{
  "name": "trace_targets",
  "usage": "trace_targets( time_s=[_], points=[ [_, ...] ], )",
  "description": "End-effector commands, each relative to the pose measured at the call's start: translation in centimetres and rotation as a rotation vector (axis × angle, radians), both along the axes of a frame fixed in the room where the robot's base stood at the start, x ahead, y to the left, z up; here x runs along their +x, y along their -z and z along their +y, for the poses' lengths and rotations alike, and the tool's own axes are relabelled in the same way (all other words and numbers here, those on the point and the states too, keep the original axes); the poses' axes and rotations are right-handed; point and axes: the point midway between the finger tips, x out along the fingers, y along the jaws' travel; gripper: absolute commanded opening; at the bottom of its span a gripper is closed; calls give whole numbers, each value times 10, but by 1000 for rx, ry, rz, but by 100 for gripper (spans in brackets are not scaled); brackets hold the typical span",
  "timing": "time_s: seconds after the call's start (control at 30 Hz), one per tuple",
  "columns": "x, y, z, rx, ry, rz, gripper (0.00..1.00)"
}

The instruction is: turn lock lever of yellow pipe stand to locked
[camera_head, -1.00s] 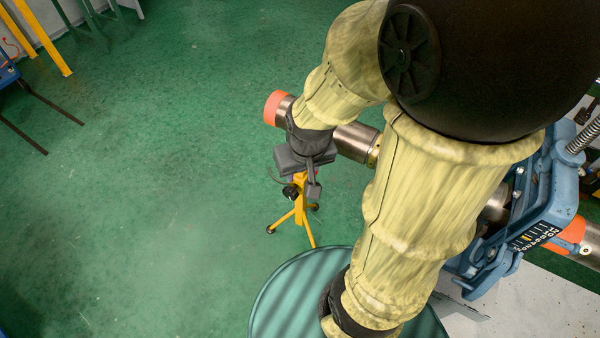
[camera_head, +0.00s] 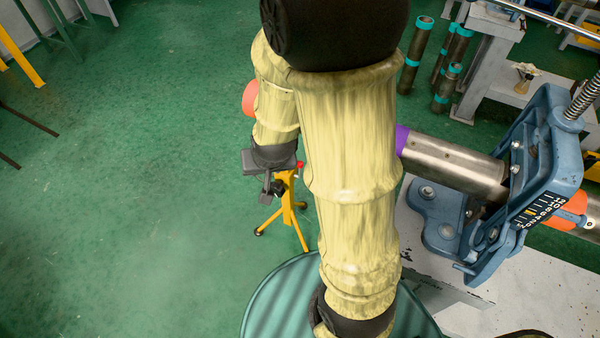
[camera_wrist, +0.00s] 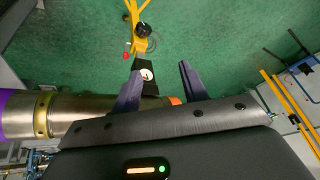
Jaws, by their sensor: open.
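The yellow pipe stand (camera_head: 287,196) stands on the green floor left of centre in the head view, its upper part hidden behind my arm. A small red knob (camera_head: 299,165) shows by its top; I cannot tell if it is the lock lever. In the wrist view the stand (camera_wrist: 136,12) is at the top, with a black knob (camera_wrist: 142,29) and a small red part (camera_wrist: 126,55). My gripper (camera_wrist: 159,82) is open, its fingers apart; a black part with a pale disc (camera_wrist: 146,74) appears beside the left finger. In the head view my gripper (camera_head: 268,187) overlaps the stand's left side. The lever's position is unclear.
A metal pipe with a purple end (camera_head: 402,140) is held in a blue vise (camera_head: 540,160) on a pale bench. Dark pipes (camera_head: 415,55) stand at the back.

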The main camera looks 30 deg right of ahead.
Motion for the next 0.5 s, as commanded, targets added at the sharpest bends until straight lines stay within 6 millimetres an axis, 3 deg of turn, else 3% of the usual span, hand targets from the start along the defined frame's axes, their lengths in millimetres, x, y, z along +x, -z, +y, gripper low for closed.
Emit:
trace_targets(
  time_s=[0.03,0.3,0.5],
  points=[
    [8,37,-1,1,38,-24,43],
    [48,138,-19,-43,260,-222,43],
    [64,204,-42,-133,391,-386,43]
  ],
)
